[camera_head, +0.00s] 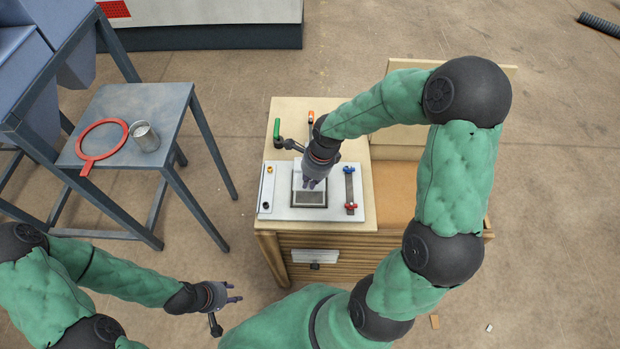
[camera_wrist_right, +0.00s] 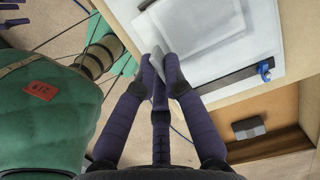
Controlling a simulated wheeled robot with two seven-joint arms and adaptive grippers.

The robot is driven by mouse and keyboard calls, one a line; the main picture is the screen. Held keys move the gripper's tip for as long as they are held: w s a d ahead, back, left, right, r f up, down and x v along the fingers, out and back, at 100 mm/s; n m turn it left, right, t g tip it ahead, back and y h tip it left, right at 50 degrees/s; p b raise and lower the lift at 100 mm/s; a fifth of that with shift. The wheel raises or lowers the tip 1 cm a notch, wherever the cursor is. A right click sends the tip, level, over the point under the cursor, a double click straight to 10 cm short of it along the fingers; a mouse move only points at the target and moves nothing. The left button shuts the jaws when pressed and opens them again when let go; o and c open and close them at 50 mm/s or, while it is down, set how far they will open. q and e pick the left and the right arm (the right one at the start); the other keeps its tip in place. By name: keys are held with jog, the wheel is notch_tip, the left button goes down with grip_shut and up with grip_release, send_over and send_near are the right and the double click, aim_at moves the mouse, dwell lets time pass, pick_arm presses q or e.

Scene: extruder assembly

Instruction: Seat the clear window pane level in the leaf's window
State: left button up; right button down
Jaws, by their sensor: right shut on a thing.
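The white leaf (camera_head: 276,208) lies flat on the wooden bench, with a dark-framed window (camera_head: 311,206) in its middle. In the right wrist view the leaf (camera_wrist_right: 270,30) shows with a pale raised square inside its frame. My right gripper (camera_head: 312,183) is over the window, pointing down. In its wrist view the fingers (camera_wrist_right: 162,62) are closed on a thin pale grey sheet (camera_wrist_right: 140,75), which looks like the clear pane. The fingers hide part of it, and I cannot tell whether it touches the frame. My left gripper (camera_head: 232,292) is open and empty, left of the bench front.
A red and a blue clamp bar (camera_head: 350,190) stands on the leaf's right side. A side table (camera_head: 120,105) holds a red ring (camera_head: 100,140) and a metal cup (camera_head: 145,137). An open wooden bin (camera_head: 395,180) is right of the leaf.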

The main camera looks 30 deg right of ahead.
jog(key=shift+w+d+f, duration=0.1)
jog(key=shift+w+f, duration=0.05)
jog(key=shift+w, duration=0.05)
jog(key=shift+s+f+b, duration=0.1)
jog(key=shift+f+b, duration=0.4)
jog(key=shift+b, duration=0.2)
notch_tip(320, 180, down, 6)
jog(key=b, duration=0.5)
jog(key=shift+r, duration=0.1)
jog(key=shift+f+b, duration=0.85)
jog(key=shift+f, duration=0.05)
jog(key=shift+f, duration=0.15)
dwell(0.5)
jog(key=c, duration=1.2)
grip_release()
jog(key=shift+c, duration=0.2)
